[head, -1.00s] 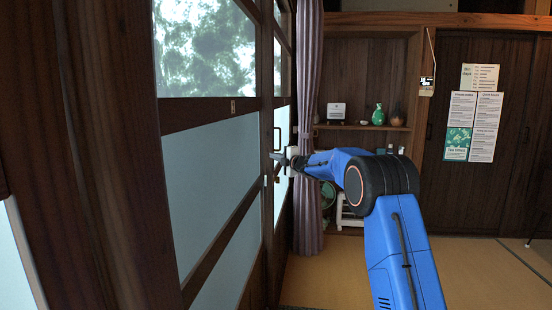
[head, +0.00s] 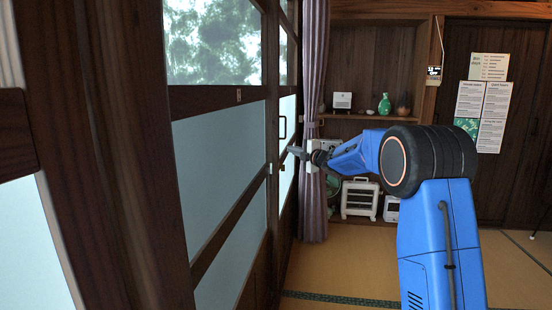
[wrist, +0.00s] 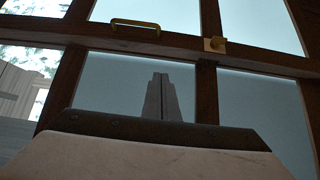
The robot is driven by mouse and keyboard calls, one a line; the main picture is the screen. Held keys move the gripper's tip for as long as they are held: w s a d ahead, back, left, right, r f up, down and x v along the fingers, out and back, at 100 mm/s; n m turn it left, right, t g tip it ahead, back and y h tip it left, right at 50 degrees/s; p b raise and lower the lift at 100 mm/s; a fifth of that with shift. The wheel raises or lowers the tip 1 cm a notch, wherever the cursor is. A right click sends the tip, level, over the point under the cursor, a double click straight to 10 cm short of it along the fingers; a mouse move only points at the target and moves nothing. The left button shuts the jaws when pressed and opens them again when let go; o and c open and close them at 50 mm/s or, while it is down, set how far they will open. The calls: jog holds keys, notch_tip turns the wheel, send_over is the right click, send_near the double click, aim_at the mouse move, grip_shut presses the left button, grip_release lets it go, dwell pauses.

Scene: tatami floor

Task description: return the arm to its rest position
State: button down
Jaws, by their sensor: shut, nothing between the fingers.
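My blue arm (head: 440,225) rises from the lower right in the head view, bends at a black joint and reaches left. My gripper (head: 297,152) is at its far end, in front of the sliding door and curtain. In the wrist view my gripper (wrist: 160,85) has its fingers together with nothing between them. They point up toward a frosted pane (wrist: 100,90). A brass door handle (wrist: 135,25) and a small brass latch (wrist: 214,44) are above the fingertips, apart from them in the picture.
Dark wooden door frames with glass panes (head: 220,170) fill the left side, close by. A purple curtain (head: 313,80) hangs past the gripper. An alcove shelf (head: 365,117) holds a green vase (head: 384,104). A white heater (head: 360,199) stands below. Tatami floor (head: 340,265) is open ahead.

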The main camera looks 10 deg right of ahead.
jog(key=s+d+m+g+h, duration=0.1)
jog(key=s+d+m+h, duration=0.3)
jog(key=s, duration=0.5)
jog(key=s+d+r+m+g+h, duration=0.1)
jog(key=s+d+m+h, duration=0.3)
jog(key=s, duration=0.6)
jog(key=s+d+m+g+h, duration=0.1)
jog(key=s+d+m, duration=0.1)
jog(key=s+m, duration=0.55)
jog(key=s+a+f+m+g, duration=0.1)
jog(key=s+f, duration=0.6)
jog(key=s, duration=0.8)
jog(key=s+a+f+m+g, duration=0.1)
jog(key=s+f+m+g, duration=0.3)
jog(key=s, duration=1.1)
jog(key=s+a+f+m+g+y, duration=0.1)
jog(key=s+a+f+m+g, duration=0.1)
jog(key=s+f, duration=0.8)
jog(key=s+g, duration=0.1)
jog(key=s, duration=0.5)
jog(key=shift+m, duration=0.35)
